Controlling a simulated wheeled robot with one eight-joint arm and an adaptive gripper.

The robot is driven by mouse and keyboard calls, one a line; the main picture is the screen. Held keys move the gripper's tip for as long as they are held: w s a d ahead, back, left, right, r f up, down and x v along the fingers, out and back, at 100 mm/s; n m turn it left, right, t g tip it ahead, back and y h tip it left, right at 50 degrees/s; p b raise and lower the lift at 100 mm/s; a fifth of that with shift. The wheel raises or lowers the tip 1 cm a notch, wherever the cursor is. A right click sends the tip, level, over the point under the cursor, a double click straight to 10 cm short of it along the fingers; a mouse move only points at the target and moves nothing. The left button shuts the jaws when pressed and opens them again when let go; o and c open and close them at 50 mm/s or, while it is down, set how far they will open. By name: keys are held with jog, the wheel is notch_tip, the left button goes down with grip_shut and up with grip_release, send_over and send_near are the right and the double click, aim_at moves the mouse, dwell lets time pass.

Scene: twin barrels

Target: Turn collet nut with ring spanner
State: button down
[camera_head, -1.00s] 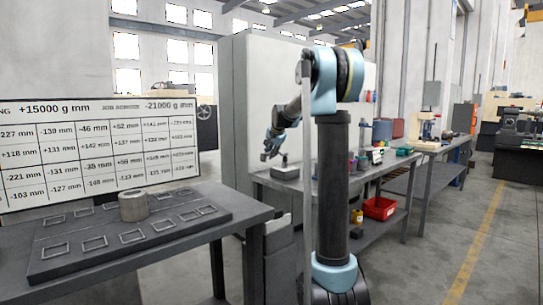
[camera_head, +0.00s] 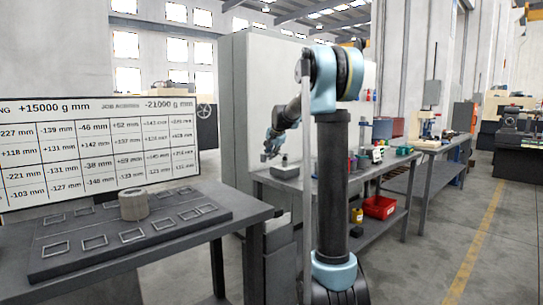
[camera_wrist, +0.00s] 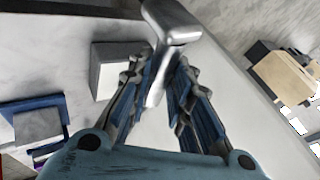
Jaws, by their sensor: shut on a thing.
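In the wrist view, the fingers of my gripper (camera_wrist: 160,88) are closed around a shiny metal tool (camera_wrist: 175,22). Its broad bright end sticks out past the fingertips and its narrower part runs down between them. I cannot tell from its shape whether it is the ring spanner. In the head view, my gripper (camera_head: 268,152) is small, above the near end of the long workbench, beside a small grey block (camera_head: 285,171). I cannot make out the collet nut in either view.
A grey table (camera_head: 120,262) at left bears a short hollow cylinder (camera_head: 134,206) and several rectangular frames. A number board (camera_head: 98,150) stands behind it. The long bench (camera_head: 335,181) holds several small items, with a red bin (camera_head: 379,207) below.

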jog(key=shift+f, duration=0.7)
dwell(0.6)
jog(key=shift+s+d+n+y, duration=0.3)
jog(key=shift+s+d+n, duration=0.05)
jog(key=shift+d+n, duration=0.15)
jog(key=shift+s+d+n+y, duration=0.3)
jog(key=shift+d+n, duration=0.2)
jog(key=shift+s+d+n+g+y, duration=0.25)
jog(key=shift+d+n+y, duration=0.1)
jog(key=shift+d+n, duration=0.2)
jog(key=shift+s+d+n+g+y, duration=0.25)
jog(key=shift+d+n+y, duration=0.1)
jog(key=shift+d+n, duration=0.15)
jog(key=shift+d, duration=0.1)
jog(key=shift+s+d+n+y, duration=0.15)
jog(key=shift+d+n+y, duration=0.15)
jog(key=shift+d+n, duration=0.3)
jog(key=shift+a, duration=0.1)
